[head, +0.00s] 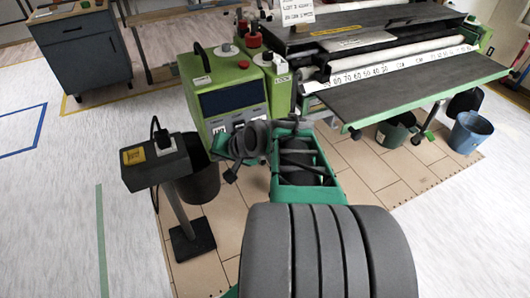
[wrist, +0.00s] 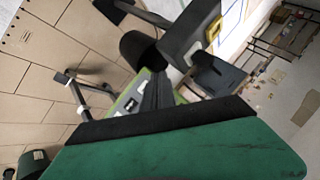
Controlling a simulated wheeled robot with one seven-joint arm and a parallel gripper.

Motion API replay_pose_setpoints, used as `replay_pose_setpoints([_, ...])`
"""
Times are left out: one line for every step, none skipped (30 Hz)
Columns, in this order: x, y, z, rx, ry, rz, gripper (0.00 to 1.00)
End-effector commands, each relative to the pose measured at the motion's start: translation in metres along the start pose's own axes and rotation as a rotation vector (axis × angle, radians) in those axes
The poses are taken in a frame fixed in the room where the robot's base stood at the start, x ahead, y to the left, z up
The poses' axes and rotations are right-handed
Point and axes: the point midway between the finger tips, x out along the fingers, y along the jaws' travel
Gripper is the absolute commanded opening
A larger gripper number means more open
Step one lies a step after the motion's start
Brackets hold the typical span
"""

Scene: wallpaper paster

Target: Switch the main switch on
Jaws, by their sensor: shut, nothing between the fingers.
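A dark control box (head: 154,161) with a yellow panel (head: 134,156) and a white fitting with a black cable stands on a post at left. Its yellow part also shows in the wrist view (wrist: 214,31). The green machine cabinet (head: 230,90) stands behind, with red knobs on top. I cannot tell which part is the main switch or its position. In the head view, my folded arm is in front of the cabinet, right of the post.
A black bin (head: 200,180) stands between the post and my arm. The pasting machine's long table (head: 420,85) is at right, with a blue bucket (head: 470,134) beside it. A blue-grey cabinet (head: 85,55) stands at far left. The floor left of the post is clear.

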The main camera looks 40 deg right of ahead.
Motion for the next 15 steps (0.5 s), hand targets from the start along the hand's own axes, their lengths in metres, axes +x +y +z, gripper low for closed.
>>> replay_pose_setpoints([0.035,0.055,-0.005,0.158,0.089,-0.052,0.00])
replay_pose_setpoints([0.040,0.073,-0.015,0.248,0.144,-0.096,0.00])
replay_pose_setpoints([0.043,0.097,-0.029,0.360,0.216,-0.156,0.00])
replay_pose_setpoints([0.043,0.114,-0.038,0.440,0.269,-0.201,0.00])
replay_pose_setpoints([0.040,0.130,-0.046,0.511,0.320,-0.245,0.00])
replay_pose_setpoints([0.034,0.150,-0.056,0.596,0.384,-0.301,0.00])
replay_pose_setpoints([0.029,0.163,-0.062,0.650,0.425,-0.339,0.00])
replay_pose_setpoints([0.023,0.174,-0.067,0.696,0.463,-0.373,0.00])
replay_pose_setpoints([0.015,0.186,-0.072,0.745,0.502,-0.413,0.00])
replay_pose_setpoints([0.010,0.192,-0.076,0.773,0.526,-0.436,0.00])
replay_pose_setpoints([0.005,0.197,-0.078,0.793,0.544,-0.454,0.00])
replay_pose_setpoints([0.001,0.200,-0.081,0.812,0.559,-0.471,0.00])
replay_pose_setpoints([-0.002,0.201,-0.082,0.820,0.565,-0.478,0.00])
replay_pose_setpoints([-0.004,0.201,-0.083,0.824,0.569,-0.482,0.00])
replay_pose_setpoints([-0.005,0.200,-0.084,0.825,0.569,-0.484,0.00])
